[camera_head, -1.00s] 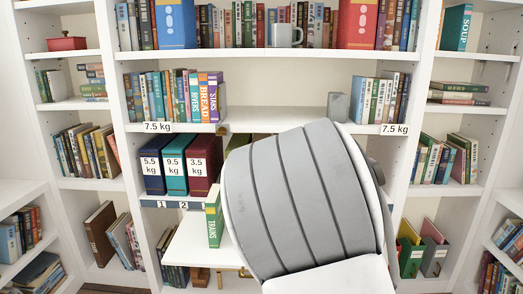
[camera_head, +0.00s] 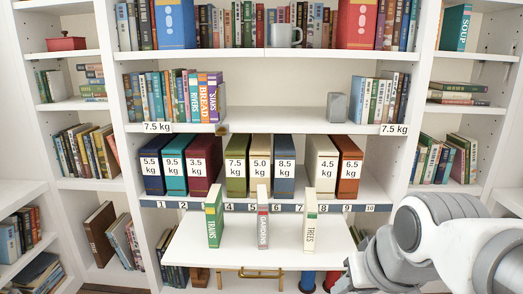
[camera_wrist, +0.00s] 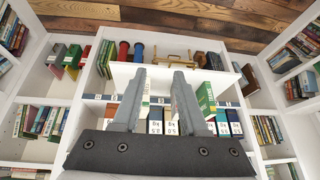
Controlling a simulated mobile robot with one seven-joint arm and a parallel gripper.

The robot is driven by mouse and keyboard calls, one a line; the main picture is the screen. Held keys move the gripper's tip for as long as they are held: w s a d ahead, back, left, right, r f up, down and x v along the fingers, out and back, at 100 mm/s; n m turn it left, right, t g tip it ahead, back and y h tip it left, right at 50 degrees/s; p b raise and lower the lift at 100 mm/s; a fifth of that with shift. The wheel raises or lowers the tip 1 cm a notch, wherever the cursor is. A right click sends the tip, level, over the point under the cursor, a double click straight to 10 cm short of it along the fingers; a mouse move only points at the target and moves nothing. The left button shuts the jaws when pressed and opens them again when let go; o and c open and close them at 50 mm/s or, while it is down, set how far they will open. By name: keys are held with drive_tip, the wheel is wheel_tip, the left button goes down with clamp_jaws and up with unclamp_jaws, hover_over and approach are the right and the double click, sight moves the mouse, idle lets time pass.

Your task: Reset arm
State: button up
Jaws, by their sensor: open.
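My gripper (camera_wrist: 158,74) shows in the wrist view, where the picture is turned upside down. Its two grey fingers are apart and nothing is between them. In the head view my arm (camera_head: 430,245) is at the lower right, and the gripper's fingers do not show there. In the wrist view, the fingers overlap the pull-out shelf and part of the row of labelled binders behind it; I see no contact.
A white pull-out shelf (camera_head: 262,258) holds three upright books: green TRAINS (camera_head: 214,218), a grey-red one (camera_head: 263,217) and cream TREES (camera_head: 310,220). Weight-labelled binders (camera_head: 285,163) stand behind. A grey block (camera_head: 338,107) sits on the shelf above, which is largely clear.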

drive_tip(key=s, duration=0.4)
wheel_tip(320, 180, up, 23)
drive_tip(key=p, duration=2.3)
drive_tip(key=shift+s+a+r+h+p, duration=0.15)
drive_tip(key=shift+s+h+p, duration=0.2)
drive_tip(key=shift+h+p, duration=0.05)
